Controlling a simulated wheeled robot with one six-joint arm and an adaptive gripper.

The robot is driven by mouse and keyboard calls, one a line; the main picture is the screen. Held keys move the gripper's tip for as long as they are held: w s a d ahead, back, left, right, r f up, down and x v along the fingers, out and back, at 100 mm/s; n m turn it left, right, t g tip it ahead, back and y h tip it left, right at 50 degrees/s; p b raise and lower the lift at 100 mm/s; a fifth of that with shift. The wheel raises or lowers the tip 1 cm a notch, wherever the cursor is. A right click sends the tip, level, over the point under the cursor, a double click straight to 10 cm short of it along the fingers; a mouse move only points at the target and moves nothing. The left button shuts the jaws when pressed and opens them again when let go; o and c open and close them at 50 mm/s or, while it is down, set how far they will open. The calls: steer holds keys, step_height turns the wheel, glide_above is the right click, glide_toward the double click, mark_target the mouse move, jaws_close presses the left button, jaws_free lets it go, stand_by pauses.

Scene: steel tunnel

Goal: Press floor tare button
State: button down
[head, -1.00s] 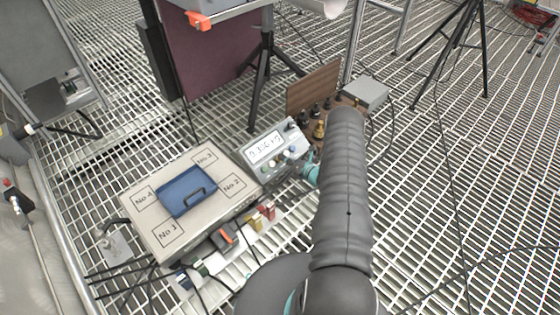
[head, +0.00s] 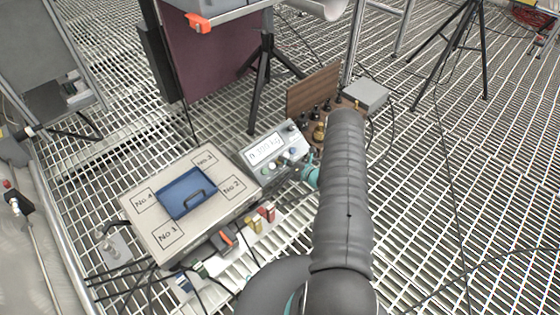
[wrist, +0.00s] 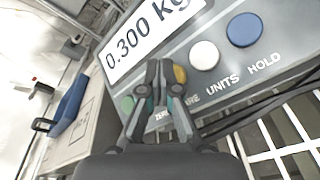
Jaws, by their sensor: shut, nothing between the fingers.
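The grey scale indicator (head: 262,140) stands beside the platform, and its display reads 0.300 kg in the wrist view (wrist: 150,35). My gripper (wrist: 159,66) is shut and empty. Its fingertips appear just left of the yellow button, partly covering the ZERO and TARE labels. I cannot tell whether they touch the panel. In the head view my arm hides most of the gripper.
The platform (head: 150,210) with a blue lidded tray (head: 180,195) lies left of the indicator. Brass and dark weights (head: 319,131) stand by a wooden board (head: 313,90) behind it. Small coloured blocks (head: 262,216) and cables lie in front. Open grating extends to the right.

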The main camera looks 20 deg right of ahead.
steer(key=shift+f, duration=0.15)
steer(key=shift+w+a+f+b, duration=0.1)
steer(key=shift+w+f+b, duration=0.15)
steer(key=shift+b, duration=0.45)
steer(key=shift+r, duration=0.1)
steer(key=shift+s+r, duration=0.25)
steer(key=shift+r, duration=0.05)
stand_by(0.4)
steer(key=s+d+r+p, duration=0.1)
steer(key=s+r+p, duration=0.2)
steer(key=r, duration=0.2)
steer(key=shift+s+d+p, duration=0.15)
steer(key=shift+p, duration=0.25)
stand_by(0.8)
